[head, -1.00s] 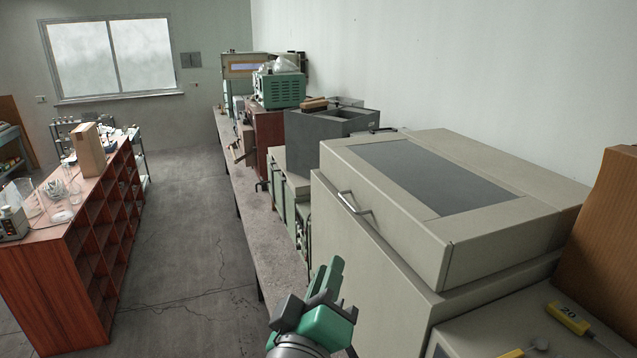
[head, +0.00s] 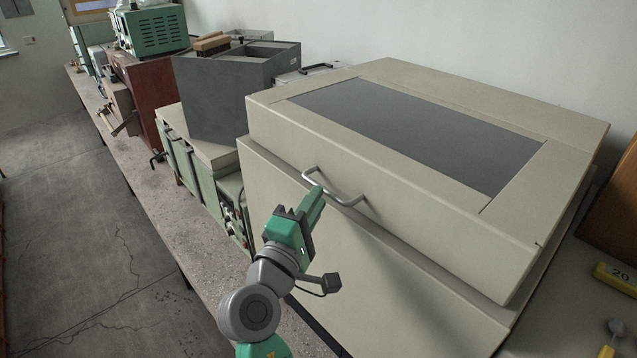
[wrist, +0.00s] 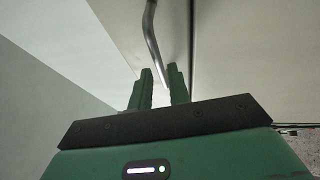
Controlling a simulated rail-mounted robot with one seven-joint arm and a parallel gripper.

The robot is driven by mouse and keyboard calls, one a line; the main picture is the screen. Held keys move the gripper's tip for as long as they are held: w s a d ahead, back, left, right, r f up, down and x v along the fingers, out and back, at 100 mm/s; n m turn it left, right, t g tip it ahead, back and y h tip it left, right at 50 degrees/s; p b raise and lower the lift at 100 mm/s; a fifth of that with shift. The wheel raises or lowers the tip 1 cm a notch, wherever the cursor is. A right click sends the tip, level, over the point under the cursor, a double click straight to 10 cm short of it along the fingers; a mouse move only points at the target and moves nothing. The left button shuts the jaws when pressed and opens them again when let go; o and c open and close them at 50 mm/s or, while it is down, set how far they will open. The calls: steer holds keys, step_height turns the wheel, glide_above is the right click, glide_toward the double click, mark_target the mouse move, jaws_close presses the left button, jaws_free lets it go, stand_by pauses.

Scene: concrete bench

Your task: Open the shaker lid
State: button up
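The shaker is a large beige box. Its lid (head: 400,185) has a dark window (head: 420,135) on top and sits down on the shaker body (head: 330,265). A bent metal handle (head: 342,200) is on the lid's front, and it also shows in the wrist view (wrist: 151,30). My gripper (head: 317,193) is green and black and is at the handle. In the wrist view my gripper (wrist: 161,80) has its fingers apart, with the handle's near end running down to the gap between the fingertips. I cannot tell whether they touch the handle.
A dark grey open-topped box (head: 225,95) and green equipment stand on the bench (head: 165,195) beyond the shaker. A wooden panel (head: 612,215) and yellow-handled items (head: 615,275) are at the right. The floor (head: 60,240) at left is clear.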

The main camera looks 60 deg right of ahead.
steer(key=d, duration=0.4)
steer(key=shift+w+d+r, duration=0.1)
steer(key=shift+r, duration=0.25)
jaws_close()
steer(key=shift+p, duration=0.3)
